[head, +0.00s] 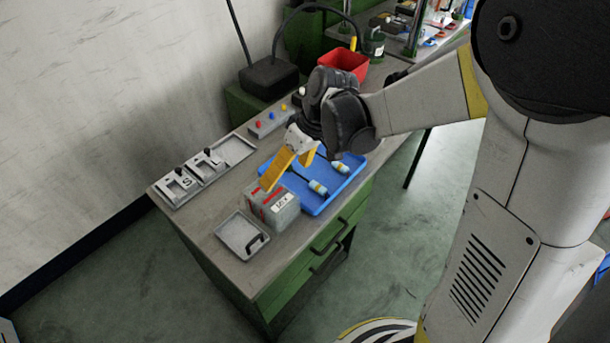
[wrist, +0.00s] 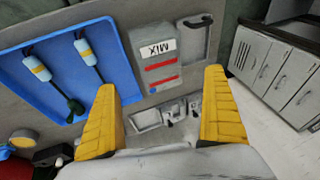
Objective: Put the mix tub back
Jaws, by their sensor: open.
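The mix tub (head: 284,212) is a grey box with a MIX label and red marks. It stands upright on the bench top, between the blue tray and a shallow grey tray with a dark handle. In the wrist view the tub (wrist: 154,72) lies ahead, between the fingers in the picture. My gripper (head: 286,172) has yellow fingers spread apart with nothing between them. It hangs above the tub, and in the head view one finger overlaps the tub's top edge. Whether it touches cannot be told. The gripper also shows in the wrist view (wrist: 160,95).
The blue tray (head: 351,180) beside the tub holds cables with light-coloured bodies. The shallow grey tray (head: 232,229) is at the bench's front corner. Fixtures marked S and L (head: 203,167) line the wall side. A button box (head: 270,123) and red bin (head: 346,61) stand farther back.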

